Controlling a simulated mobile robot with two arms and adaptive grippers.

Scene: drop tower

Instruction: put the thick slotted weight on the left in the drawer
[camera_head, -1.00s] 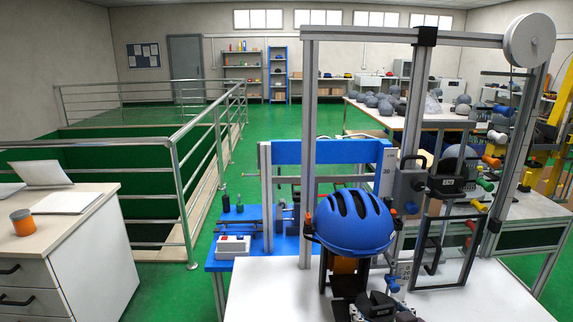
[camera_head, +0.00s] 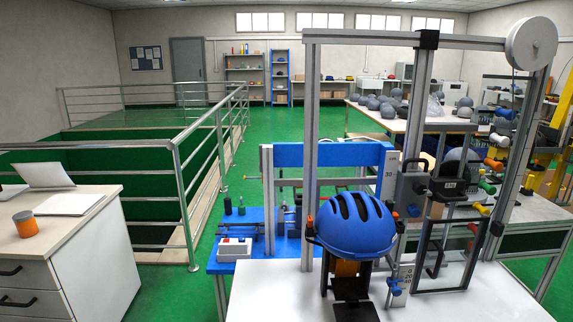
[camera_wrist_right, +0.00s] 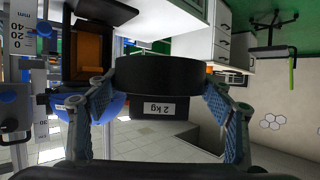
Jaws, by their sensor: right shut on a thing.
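My right gripper (camera_wrist_right: 158,84) shows in the right wrist view, its two fingers shut on the sides of a thick black slotted weight (camera_wrist_right: 160,72). The weight is held clear in the air. The white drawer cabinet (camera_head: 95,252) stands at the left of the head view, its drawers with dark handles looking shut. White drawer fronts (camera_wrist_right: 222,45) also show upside down in the right wrist view. My left gripper is in neither view, and my right one is out of the head view.
The drop tower with a blue helmet (camera_head: 356,225) stands on the white table (camera_head: 265,295). A metal railing (camera_head: 187,200) runs behind the cabinet. Green floor lies between cabinet and table.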

